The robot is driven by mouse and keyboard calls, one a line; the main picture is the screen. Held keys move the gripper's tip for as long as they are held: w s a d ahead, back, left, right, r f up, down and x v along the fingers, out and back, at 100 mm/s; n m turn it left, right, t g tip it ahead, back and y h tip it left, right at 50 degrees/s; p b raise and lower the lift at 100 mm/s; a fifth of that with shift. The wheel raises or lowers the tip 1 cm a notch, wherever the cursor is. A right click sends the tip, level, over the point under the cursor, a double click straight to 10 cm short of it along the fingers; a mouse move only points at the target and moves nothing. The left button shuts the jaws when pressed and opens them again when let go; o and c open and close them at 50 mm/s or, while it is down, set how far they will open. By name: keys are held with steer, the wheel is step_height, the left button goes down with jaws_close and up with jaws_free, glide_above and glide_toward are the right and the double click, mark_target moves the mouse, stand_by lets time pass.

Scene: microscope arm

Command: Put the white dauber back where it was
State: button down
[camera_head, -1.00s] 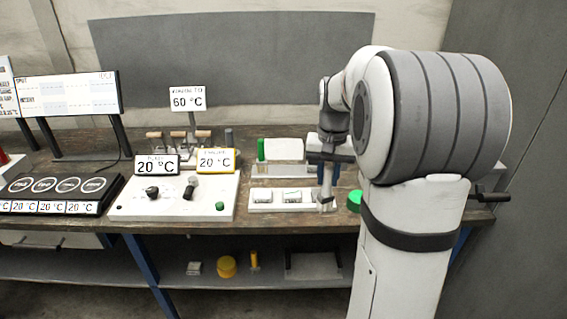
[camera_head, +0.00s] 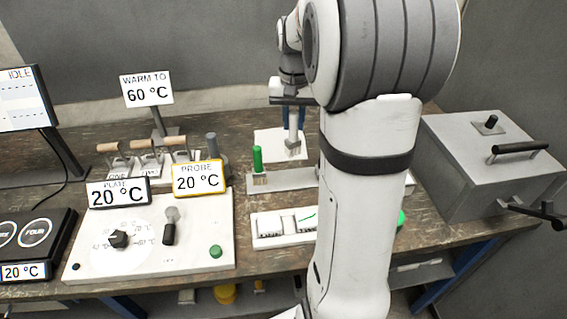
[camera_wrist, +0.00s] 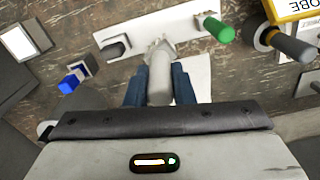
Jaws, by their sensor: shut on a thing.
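The white dauber (camera_wrist: 160,78) is held upright between the blue fingers of my gripper (camera_wrist: 158,86), with its pale ribbed end leading away from the wrist. In the head view the dauber (camera_head: 293,143) hangs from my gripper (camera_head: 290,118), in front of a white sheet and behind the rack in the picture. The long pale rack (camera_head: 285,180) carries a green dauber (camera_head: 257,160) at its left; the rack's right part is hidden by my arm. In the wrist view the rack (camera_wrist: 182,22) lies ahead of the dauber. I cannot tell the dauber's height above the bench.
A blue-topped piece (camera_wrist: 72,82) stands left in the wrist view. A slide tray (camera_head: 268,240) lies in front of the rack. A control panel (camera_head: 100,260) with probe sign (camera_head: 198,176) is at left. A grey lidded box (camera_head: 480,165) stands at right.

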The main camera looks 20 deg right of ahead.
mark_target(293, 150)
step_height(293, 150, down, 6)
steer(key=shift+w+f+p, duration=0.1)
steer(key=shift+p, duration=0.25)
steer(key=shift+f, duration=1.75)
steer(key=shift+f, duration=0.25)
steer(key=c, duration=1.2)
jaws_free()
steer(key=shift+r, duration=0.1)
steer(key=shift+c, duration=0.2)
